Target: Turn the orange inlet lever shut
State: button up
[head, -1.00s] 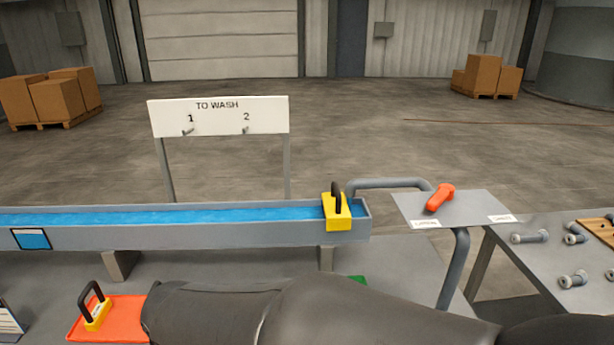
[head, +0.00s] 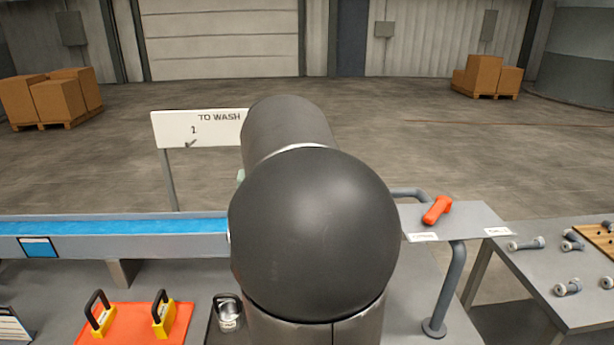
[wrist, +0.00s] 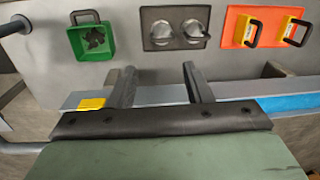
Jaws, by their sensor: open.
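The orange lever (head: 437,210) sits on a small grey plate (head: 465,219) to the right of my arm in the head view. It lies at a slant, its upper end to the right. White labels (head: 423,237) mark the plate's front edge, their words too small to read surely. My gripper (wrist: 158,68) shows in the wrist view, with two dark fingers apart and nothing between them. In the head view my arm hides it. The lever is not in the wrist view, and my gripper is away from it.
A trough of blue liquid (head: 110,226) runs left of my arm. An orange tray (head: 130,335) holds two yellow handled blocks. The wrist view shows a green bin (wrist: 75,52) and a dark plate with metal cups (wrist: 150,40). A side table (head: 540,285) holds bolts. A grey pipe (head: 455,280) stands below the lever.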

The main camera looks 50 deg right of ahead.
jog(key=s+d+r+m+p, duration=0.1)
jog(key=s+d+r+m, duration=0.2)
jog(key=d, duration=0.5)
jog(key=s+d+r+m+p, duration=0.1)
jog(key=s+d+r, duration=0.3)
jog(key=d, duration=0.5)
notch_tip(320, 180, up, 8)
jog(key=m+p, duration=0.2)
jog(key=m, duration=0.4)
send_over(435, 210)
jog(key=shift+g+h, duration=0.3)
notch_tip(435, 210, down, 17)
jog(key=shift+b, duration=0.95)
grip_shut()
